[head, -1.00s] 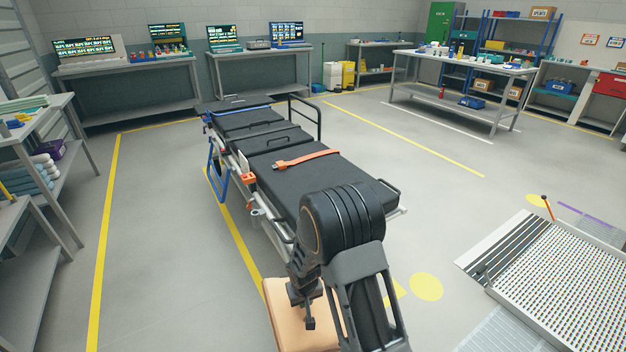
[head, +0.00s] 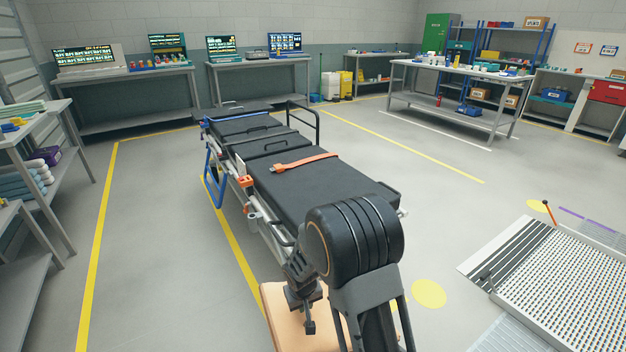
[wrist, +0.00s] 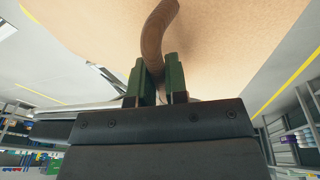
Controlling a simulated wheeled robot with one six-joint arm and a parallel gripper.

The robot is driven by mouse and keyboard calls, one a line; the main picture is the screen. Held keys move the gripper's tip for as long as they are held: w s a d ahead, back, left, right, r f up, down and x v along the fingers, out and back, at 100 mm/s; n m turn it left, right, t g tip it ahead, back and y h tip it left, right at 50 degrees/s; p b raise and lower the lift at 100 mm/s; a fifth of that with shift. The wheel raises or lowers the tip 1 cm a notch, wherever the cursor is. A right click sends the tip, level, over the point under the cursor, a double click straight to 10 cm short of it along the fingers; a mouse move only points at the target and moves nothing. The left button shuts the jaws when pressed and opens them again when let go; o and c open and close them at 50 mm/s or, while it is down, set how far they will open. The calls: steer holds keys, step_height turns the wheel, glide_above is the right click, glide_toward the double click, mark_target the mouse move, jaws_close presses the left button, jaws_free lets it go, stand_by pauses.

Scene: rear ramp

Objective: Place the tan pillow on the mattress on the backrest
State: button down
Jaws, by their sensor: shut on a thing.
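The tan pillow (head: 283,308) shows at the bottom of the head view, partly hidden behind my arm. In the wrist view the tan pillow (wrist: 235,40) fills the upper part, with a brown strap-like loop (wrist: 156,35) on it. My gripper (wrist: 160,78) is shut on this loop, its two green fingers on either side. The black mattress (head: 310,185) lies on a stretcher in front of my arm, with an orange strap (head: 303,162) across it. The backrest (head: 240,126) appears to be a far section of the mattress, though I cannot tell which section.
Silver stretcher rails and a blue side frame (head: 213,178) run along the mattress's left. A curved black rail (head: 305,117) stands at its far right. A perforated ramp (head: 560,270) lies at right. Grey shelves (head: 40,165) stand at left. Floor beside the stretcher is clear.

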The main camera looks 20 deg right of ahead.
step_height(320, 180, up, 31)
steer(key=w+d+n+h, duration=0.1)
steer(key=d+n+h, duration=0.1)
steer(key=shift+w+d+t, duration=0.15)
steer(key=shift+d+t, duration=0.05)
steer(key=shift+t, duration=0.1)
steer(key=shift+w+h, duration=0.1)
steer(key=shift+h, duration=0.2)
